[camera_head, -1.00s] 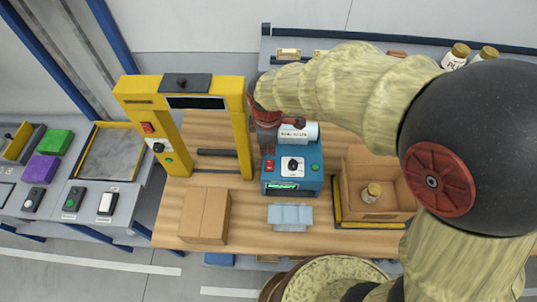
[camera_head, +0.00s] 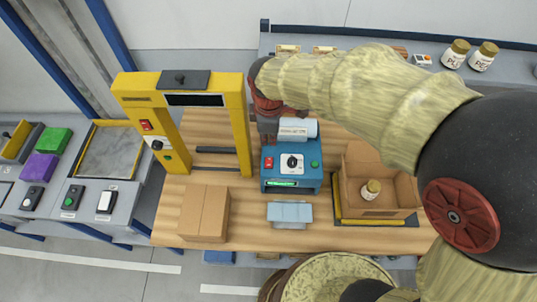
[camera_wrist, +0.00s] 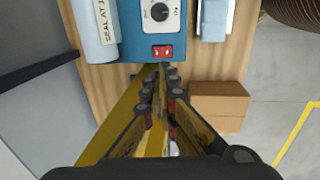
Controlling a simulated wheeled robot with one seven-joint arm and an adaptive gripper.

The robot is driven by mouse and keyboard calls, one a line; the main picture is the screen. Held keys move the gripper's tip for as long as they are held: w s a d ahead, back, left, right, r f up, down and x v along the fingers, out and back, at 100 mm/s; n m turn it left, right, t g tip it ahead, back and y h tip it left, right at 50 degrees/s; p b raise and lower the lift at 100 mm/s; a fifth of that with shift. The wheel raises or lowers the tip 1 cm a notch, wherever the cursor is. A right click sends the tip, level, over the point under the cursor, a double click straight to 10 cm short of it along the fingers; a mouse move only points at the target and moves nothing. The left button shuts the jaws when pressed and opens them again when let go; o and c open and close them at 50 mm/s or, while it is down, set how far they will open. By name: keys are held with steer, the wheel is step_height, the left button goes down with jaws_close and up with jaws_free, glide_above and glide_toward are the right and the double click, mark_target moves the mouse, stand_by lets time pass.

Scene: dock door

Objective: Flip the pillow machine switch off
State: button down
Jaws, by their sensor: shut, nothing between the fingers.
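The blue pillow machine (camera_head: 305,178) stands on the wooden bench with a white film roll on top. Its front has a red switch (camera_head: 269,162), a dial, a green button and a lit green display (camera_head: 283,184). In the wrist view the red switch (camera_wrist: 162,52) sits near the machine's edge, just beyond my fingertips. My gripper (camera_wrist: 163,70) is shut and empty, pointing at the switch; whether it touches it I cannot tell. In the head view my gripper (camera_head: 267,128) is at the machine's back left, its tips partly hidden. The switch's rocker position is too small to tell.
A yellow arch machine (camera_head: 237,130) with its own red switch stands close left. A closed carton (camera_head: 204,213) and a pale blue pad (camera_head: 289,214) lie in front. An open carton (camera_head: 375,211) holding a bottle is on the right. The bench front is partly clear.

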mark_target(269, 160)
steer(key=shift+w, duration=0.1)
stand_by(0.3)
steer(key=f, duration=0.4)
steer(key=w+f, duration=0.1)
steer(key=f, duration=0.7)
steer(key=shift+w+a+f, duration=0.1)
steer(key=shift+w+f, duration=0.25)
steer(key=shift+f, duration=0.55)
